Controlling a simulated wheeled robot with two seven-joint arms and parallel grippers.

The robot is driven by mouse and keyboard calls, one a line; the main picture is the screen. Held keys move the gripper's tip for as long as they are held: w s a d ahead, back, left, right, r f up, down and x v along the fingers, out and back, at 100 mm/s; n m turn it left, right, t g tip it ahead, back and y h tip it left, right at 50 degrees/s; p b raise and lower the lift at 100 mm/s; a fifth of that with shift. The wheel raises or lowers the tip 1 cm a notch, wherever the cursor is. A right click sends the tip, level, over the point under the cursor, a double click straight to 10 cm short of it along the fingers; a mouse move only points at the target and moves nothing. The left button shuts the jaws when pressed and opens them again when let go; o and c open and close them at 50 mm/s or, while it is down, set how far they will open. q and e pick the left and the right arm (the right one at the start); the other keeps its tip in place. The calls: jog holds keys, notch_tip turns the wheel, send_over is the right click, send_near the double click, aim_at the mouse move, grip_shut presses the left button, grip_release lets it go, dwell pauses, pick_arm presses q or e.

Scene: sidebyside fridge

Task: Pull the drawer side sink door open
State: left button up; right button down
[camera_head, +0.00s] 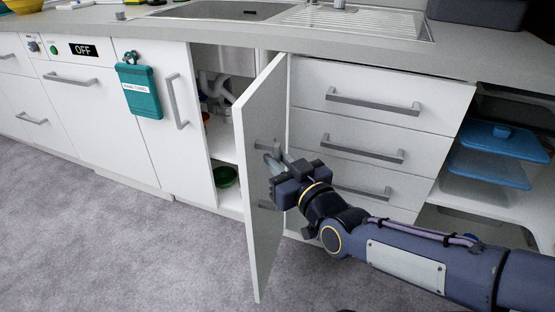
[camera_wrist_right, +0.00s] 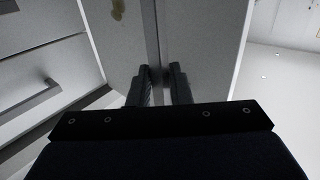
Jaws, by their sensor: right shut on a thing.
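The drawer side sink door (camera_head: 262,238) is a white panel standing well open, out from the cabinet beside the drawers. Its vertical grey bar handle (camera_head: 266,205) is on the face turned to the drawers. My right gripper (camera_head: 273,160) is shut on the handle's middle. In the right wrist view, the two dark fingers (camera_wrist_right: 160,76) are on either side of the grey handle bar (camera_wrist_right: 153,40), which runs up between them. The fingers hide part of the handle. My left gripper is not in view.
White drawers (camera_head: 375,110) with grey handles stand right of the door, close to my right arm. The open cabinet (camera_head: 221,150) shows pipes and a green item. The grey floor (camera_head: 130,245) in front is clear.

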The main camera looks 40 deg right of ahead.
jog(key=shift+d+r, duration=0.2)
jog(key=shift+d, duration=0.25)
jog(key=c, duration=1.4)
grip_release()
jog(key=shift+w+f, duration=0.15)
jog(key=shift+a, duration=0.1)
jog(key=shift+s+a, duration=0.2)
jog(key=shift+s, duration=1.1)
jog(key=shift+s+a, duration=0.15)
jog(key=shift+s, duration=1.1)
jog(key=shift+s+a, duration=0.2)
jog(key=shift+s, duration=1.1)
